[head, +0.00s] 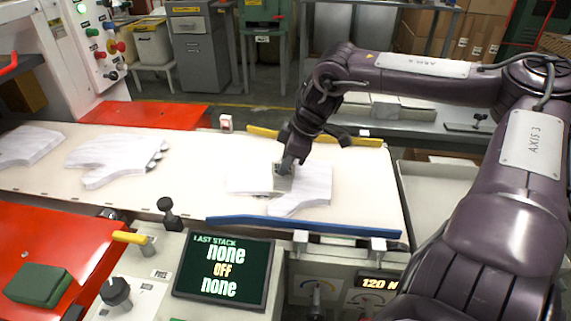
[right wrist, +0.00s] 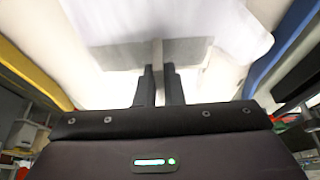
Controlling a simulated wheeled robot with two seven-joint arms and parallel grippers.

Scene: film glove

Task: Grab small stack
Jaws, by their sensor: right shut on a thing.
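A white glove-shaped stack (head: 312,190) lies on the pale conveyor belt, near its right end. My right gripper (head: 287,168) reaches down onto this stack from the back right. In the right wrist view its two dark fingers (right wrist: 159,84) are close together on a grey strip (right wrist: 125,54) at the edge of the white stack (right wrist: 185,20). The gripper is shut on the stack; the exact grip is partly hidden by the fingers. A second white glove-shaped stack (head: 115,155) lies to the left, and a third (head: 27,145) at the far left. My left gripper is not in view.
A blue rail (head: 300,226) edges the belt in front and a yellow rail (head: 262,132) stands behind. A screen (head: 224,270) reads "LAST STACK none OFF none". A green block (head: 38,285) sits on a red panel (head: 60,240). The belt between stacks is clear.

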